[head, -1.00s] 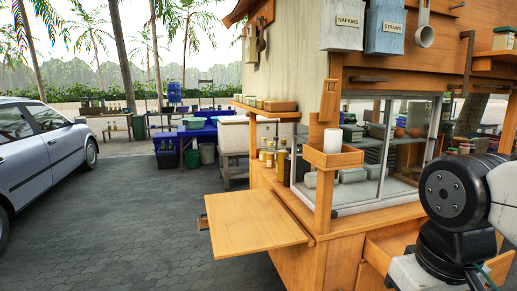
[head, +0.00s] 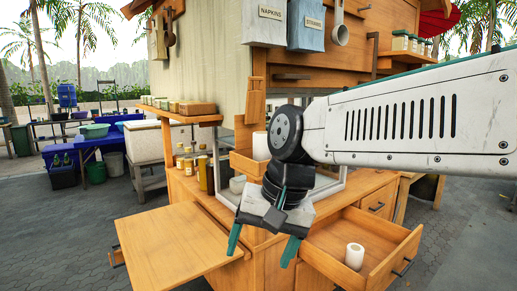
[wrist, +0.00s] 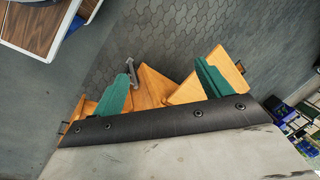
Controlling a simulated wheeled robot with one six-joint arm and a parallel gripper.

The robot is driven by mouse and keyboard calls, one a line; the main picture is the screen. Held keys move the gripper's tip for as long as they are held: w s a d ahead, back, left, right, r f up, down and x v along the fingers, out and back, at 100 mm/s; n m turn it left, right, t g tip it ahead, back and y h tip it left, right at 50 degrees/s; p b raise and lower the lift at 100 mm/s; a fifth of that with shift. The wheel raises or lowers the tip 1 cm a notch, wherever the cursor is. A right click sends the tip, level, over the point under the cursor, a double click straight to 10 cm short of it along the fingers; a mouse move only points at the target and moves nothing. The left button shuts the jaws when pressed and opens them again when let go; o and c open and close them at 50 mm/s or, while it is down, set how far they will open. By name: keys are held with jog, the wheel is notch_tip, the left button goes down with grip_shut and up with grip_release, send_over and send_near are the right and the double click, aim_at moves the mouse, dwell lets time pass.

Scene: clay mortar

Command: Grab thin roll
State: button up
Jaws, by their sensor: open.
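A short white roll with a visible core hole (head: 355,256) stands in the open wooden drawer (head: 322,243) at the lower right of the head view. Another white roll (head: 260,146) stands on the small corner shelf, partly hidden behind my arm. I cannot tell for sure which of them is the thin one. My gripper (head: 263,244) is open and empty, its teal fingers pointing down, left of the drawer roll in the picture. In the wrist view my gripper (wrist: 163,86) shows spread fingers over wood and paving, with no roll visible between them.
A fold-out wooden shelf (head: 170,238) sticks out at the front left of the stall. Bottles (head: 192,168) stand beside the corner shelf. A blue-covered table (head: 85,145) is farther back. Paved ground (head: 60,230) at the left is clear.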

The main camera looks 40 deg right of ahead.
jog(key=w+d+r+m+t+y, duration=0.1)
jog(key=w+d+r+m+t, duration=0.15)
jog(key=w+m, duration=0.25)
jog(key=w+d+r+m+t+y, duration=0.1)
jog(key=w+d+r+m, duration=0.1)
jog(key=w+r+m, duration=0.3)
jog(key=m+t+h, duration=0.1)
jog(key=m+t, duration=0.5)
jog(key=m, duration=1)
send_near(264, 133)
jog(key=x, duration=0.3)
jog(key=shift+a+f, duration=0.1)
jog(key=x, duration=0.7)
jog(key=shift+w+f, duration=0.15)
jog(key=shift+w, duration=0.25)
jog(key=c, duration=1.1)
